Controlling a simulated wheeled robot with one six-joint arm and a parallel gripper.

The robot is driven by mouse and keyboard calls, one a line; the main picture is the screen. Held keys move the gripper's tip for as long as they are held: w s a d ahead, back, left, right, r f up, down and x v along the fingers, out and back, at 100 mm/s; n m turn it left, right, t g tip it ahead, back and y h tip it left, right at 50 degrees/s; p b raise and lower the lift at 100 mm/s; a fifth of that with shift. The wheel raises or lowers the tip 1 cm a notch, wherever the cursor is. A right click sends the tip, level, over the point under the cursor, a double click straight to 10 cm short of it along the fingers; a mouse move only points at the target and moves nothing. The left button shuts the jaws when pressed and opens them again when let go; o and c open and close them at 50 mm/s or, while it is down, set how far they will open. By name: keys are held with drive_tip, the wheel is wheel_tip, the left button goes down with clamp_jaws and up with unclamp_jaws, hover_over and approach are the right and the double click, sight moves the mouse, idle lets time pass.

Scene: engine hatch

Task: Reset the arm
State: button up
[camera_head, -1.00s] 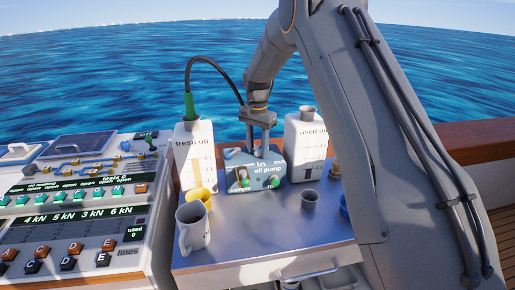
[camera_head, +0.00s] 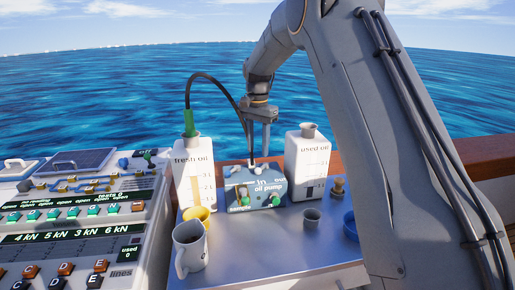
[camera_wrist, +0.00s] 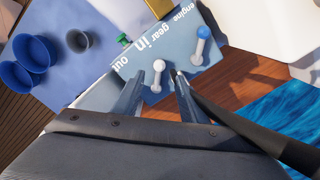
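My gripper (camera_head: 258,152) points down just above the oil pump (camera_head: 245,190), a blue-grey box with green knobs. In the wrist view my gripper (camera_wrist: 158,76) has its two fingers apart with nothing held between them. A white-headed lever (camera_wrist: 157,73) on the pump's top shows between the fingertips, apparently below them. A blue-headed lever (camera_wrist: 201,42) stands further right. A black hose (camera_head: 222,88) arcs from the green fitting (camera_head: 189,124) on the fresh oil container (camera_head: 181,175) toward the pump. It passes close by the right finger in the wrist view.
The used oil container (camera_head: 305,165) stands right of the pump. A white mug (camera_head: 188,250), yellow cup (camera_head: 199,217), grey cup (camera_head: 311,218) and blue cup (camera_head: 350,226) stand on the metal table (camera_head: 255,245). A control panel (camera_head: 70,225) is at left. Open air lies above the pump.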

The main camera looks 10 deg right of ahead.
drive_tip(key=s+d+f+n, duration=0.1)
drive_tip(key=s+f+n, duration=0.1)
drive_tip(key=s, duration=1)
drive_tip(key=s+d+f+n, duration=0.1)
drive_tip(key=s+f+n, duration=0.2)
drive_tip(key=s, duration=1)
drive_tip(key=s+d+f+n, duration=0.2)
drive_tip(key=s+f+n, duration=0.1)
drive_tip(key=s, duration=0.9)
drive_tip(key=shift+s+f+n+t, duration=0.25)
drive_tip(key=shift+n+t, duration=0.15)
drive_tip(key=shift+n, duration=0.2)
